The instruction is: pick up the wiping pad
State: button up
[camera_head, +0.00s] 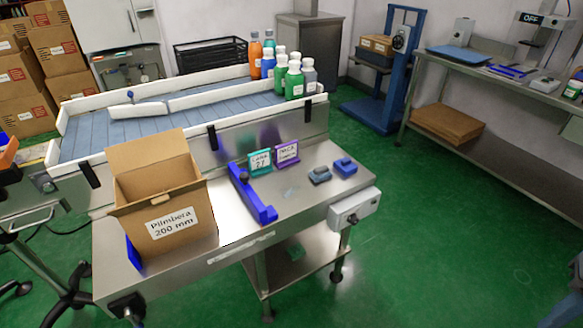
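Two small pad-like blocks lie side by side at the right end of the steel table: a grey-blue one (320,174) and a brighter blue one (344,166). Each has a raised part on top. I cannot tell for certain which of them is the wiping pad. A flat blue sheet or pad (459,55) also lies on the far right bench. My gripper is not in view.
An open carton (168,205) labelled "Pilmbera 200 mm" stands at the table's left. A blue guide (254,196), a teal card stand (260,162) and a purple one (287,153) are nearer the pads. Several bottles (294,82) stand on the conveyor behind.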

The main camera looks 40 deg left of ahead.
aim_at(319, 174)
jog(key=u, duration=0.9)
jog(key=i, duration=0.85)
jog(key=u, duration=0.85)
